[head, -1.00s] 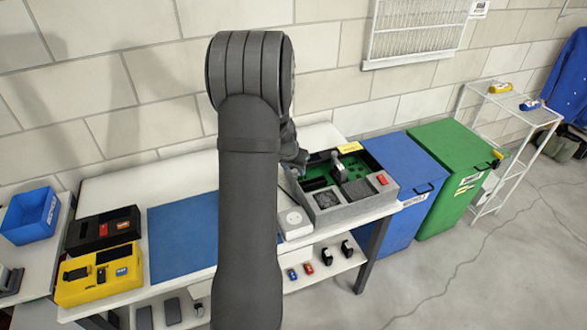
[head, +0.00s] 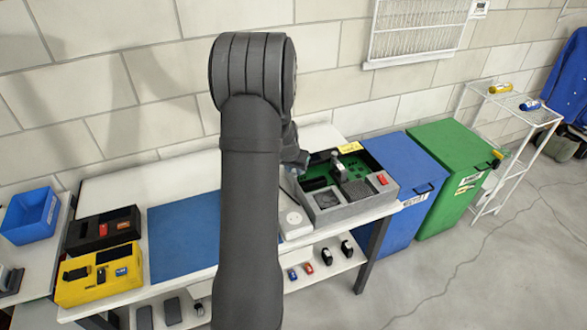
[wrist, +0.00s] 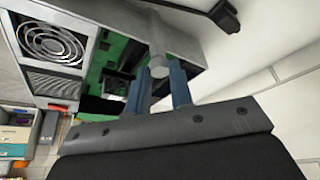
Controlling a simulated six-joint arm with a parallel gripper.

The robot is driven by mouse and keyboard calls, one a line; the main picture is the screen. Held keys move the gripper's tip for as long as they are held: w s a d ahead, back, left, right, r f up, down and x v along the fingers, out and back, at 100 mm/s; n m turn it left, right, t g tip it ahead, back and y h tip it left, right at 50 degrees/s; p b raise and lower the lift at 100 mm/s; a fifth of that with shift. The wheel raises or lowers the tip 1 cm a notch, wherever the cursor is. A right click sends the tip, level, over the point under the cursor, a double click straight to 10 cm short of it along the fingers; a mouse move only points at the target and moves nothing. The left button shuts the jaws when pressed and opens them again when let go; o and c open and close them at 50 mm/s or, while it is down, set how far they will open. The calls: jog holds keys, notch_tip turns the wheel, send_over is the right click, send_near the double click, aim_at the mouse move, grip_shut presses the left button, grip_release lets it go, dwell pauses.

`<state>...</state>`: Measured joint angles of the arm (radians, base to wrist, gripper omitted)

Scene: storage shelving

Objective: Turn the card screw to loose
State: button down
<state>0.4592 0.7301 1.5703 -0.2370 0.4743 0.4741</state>
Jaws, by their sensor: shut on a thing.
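The card screw (wrist: 159,70) shows in the wrist view as a grey cylindrical knob with a narrower shank, at the wall of the open grey case (wrist: 185,30). My gripper (wrist: 160,82) has its two blue fingers shut on the knob, one on each side. In the head view my gripper (head: 298,165) is at the rear left of the case (head: 338,215), mostly hidden by my arm. The screw is hidden there. A green board (wrist: 95,65) lies inside the case. I cannot tell how far the screw is turned.
A white box (head: 294,220) stands left of the case, and a blue mat (head: 185,240) lies on the table. Blue (head: 405,175) and green (head: 458,160) bins stand to the right. The wall is close behind. A fan grille (wrist: 52,42) shows on the case.

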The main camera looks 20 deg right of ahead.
jog(key=shift+n, duration=0.3)
jog(key=n+y, duration=0.1)
jog(key=n, duration=0.2)
jog(key=shift+s+d+t, duration=0.1)
jog(key=shift+d+t, duration=0.05)
jog(key=shift+t, duration=0.25)
jog(key=n+y, duration=0.1)
jog(key=n, duration=0.1)
jog(key=n+y, duration=0.1)
jog(key=n, duration=0.1)
jog(key=shift+d+n, duration=0.2)
jog(key=shift+n, duration=0.2)
jog(key=n+y, duration=0.1)
jog(key=n, duration=0.3)
jog(key=shift+d+y, duration=0.15)
jog(key=shift+y, duration=0.25)
jog(key=shift+d+n+g+y, duration=0.1)
jog(key=shift+n+g+y, duration=0.2)
jog(key=shift+n, duration=0.95)
jog(key=shift+d+n+g+y, duration=0.15)
jog(key=shift+n+y, duration=0.25)
jog(key=shift+n, duration=0.85)
jog(key=shift+a, duration=0.1)
jog(key=c, duration=1.3)
grip_release()
